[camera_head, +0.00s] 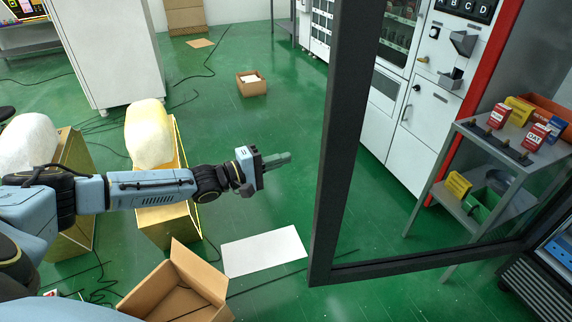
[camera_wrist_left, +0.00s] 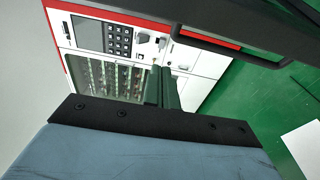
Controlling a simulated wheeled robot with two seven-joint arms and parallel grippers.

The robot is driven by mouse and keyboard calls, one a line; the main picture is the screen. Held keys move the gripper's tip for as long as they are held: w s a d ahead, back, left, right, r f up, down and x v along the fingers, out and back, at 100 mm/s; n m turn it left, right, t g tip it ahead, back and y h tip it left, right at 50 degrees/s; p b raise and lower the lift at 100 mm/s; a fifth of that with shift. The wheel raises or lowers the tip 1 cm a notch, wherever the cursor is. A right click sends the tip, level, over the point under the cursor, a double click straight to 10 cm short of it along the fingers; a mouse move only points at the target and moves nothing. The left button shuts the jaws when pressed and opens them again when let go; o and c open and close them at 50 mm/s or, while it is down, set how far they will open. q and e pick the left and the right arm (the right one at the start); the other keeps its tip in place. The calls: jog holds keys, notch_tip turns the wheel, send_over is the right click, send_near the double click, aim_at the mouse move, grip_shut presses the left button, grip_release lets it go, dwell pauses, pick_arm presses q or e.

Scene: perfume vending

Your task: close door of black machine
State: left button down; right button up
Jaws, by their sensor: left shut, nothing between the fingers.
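The black machine (camera_head: 540,290) shows only in part at the right edge of the head view. Its door is a dark frame (camera_head: 345,140) with a see-through pane, and it stands wide open across the right half. My left gripper (camera_head: 288,157) is shut and empty, its fingers pointing right toward the upright edge of the door frame. A gap shows between the fingertips and the frame in the head view. In the left wrist view the fingers (camera_wrist_left: 161,85) are together, and a dark bar (camera_wrist_left: 230,47) crosses the upper right. My right gripper is not in view.
Through the pane stand a grey metal cart (camera_head: 480,150) with small boxes and a white vending machine (camera_head: 400,110). An open cardboard box (camera_head: 185,285) and a white sheet (camera_head: 265,250) lie on the green floor. Covered yellow-edged stands (camera_head: 160,215) are near my left arm.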

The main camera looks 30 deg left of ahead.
pick_arm(q)
jog(key=x, duration=0.8)
jog(key=shift+s+d+p, duration=0.15)
jog(key=shift+s+d, duration=0.45)
jog(key=shift+s, duration=0.2)
jog(key=shift+s+d+p, duration=0.15)
jog(key=shift+s+d, duration=0.45)
jog(key=shift+s, duration=0.25)
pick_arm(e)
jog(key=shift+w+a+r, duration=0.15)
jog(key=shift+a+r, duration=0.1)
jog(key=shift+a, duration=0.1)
